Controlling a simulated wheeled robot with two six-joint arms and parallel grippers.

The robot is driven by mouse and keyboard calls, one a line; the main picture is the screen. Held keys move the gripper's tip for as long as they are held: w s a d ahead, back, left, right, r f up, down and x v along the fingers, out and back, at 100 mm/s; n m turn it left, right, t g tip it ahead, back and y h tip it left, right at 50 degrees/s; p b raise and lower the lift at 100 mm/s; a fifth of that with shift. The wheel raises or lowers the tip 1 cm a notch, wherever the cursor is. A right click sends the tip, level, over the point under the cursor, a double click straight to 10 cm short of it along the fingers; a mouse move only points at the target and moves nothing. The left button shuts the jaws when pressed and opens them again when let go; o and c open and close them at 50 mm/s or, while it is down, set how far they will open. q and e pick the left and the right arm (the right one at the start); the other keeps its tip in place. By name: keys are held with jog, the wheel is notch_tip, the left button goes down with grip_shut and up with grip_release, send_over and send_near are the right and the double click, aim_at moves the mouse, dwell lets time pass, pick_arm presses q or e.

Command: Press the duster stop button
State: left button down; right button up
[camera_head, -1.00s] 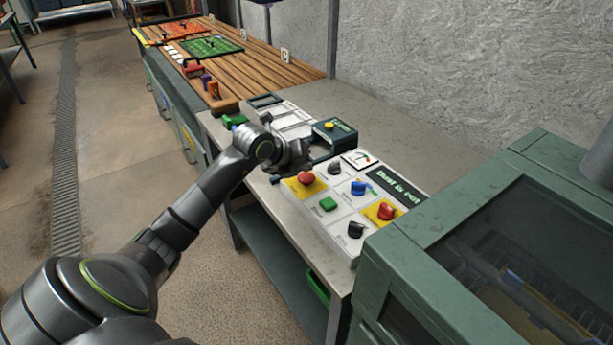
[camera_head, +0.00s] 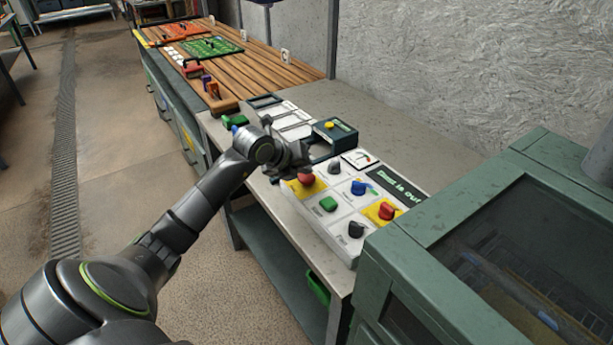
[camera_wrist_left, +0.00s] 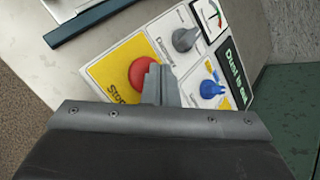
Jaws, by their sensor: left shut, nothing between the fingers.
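The control panel (camera_head: 340,222) is white and lies on the grey bench, with a dark "Dust is out" display (camera_head: 395,186). A round red button (camera_head: 306,180) sits on a yellow square at its far left; in the wrist view this button (camera_wrist_left: 140,74) has "Stop" lettering beside it. My left gripper (camera_head: 304,165) is over that corner of the panel and partly covers the button. Its shut, empty fingers (camera_wrist_left: 158,84) appear right beside the button's edge in the wrist view; I cannot tell whether they touch it. My right gripper is not in view.
The panel also has a green button (camera_head: 328,204), a blue knob (camera_head: 358,187), black knobs (camera_head: 356,230) and a red knob (camera_head: 386,211) on yellow. A small dark box with a yellow button (camera_head: 329,125) stands behind. A green cabinet (camera_head: 480,240) stands close on the right.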

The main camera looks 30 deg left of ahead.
aim_at(304, 178)
pick_arm(q)
jog(key=shift+f+b, duration=0.35)
jog(key=shift+f, duration=0.2)
jog(key=shift+r, duration=0.15)
dwell(0.5)
jog(key=shift+r+p, duration=0.65)
jog(key=shift+r, duration=0.2)
jog(key=shift+r+p, duration=1.75)
jog(key=shift+r, duration=0.8)
jog(key=shift+f, duration=0.1)
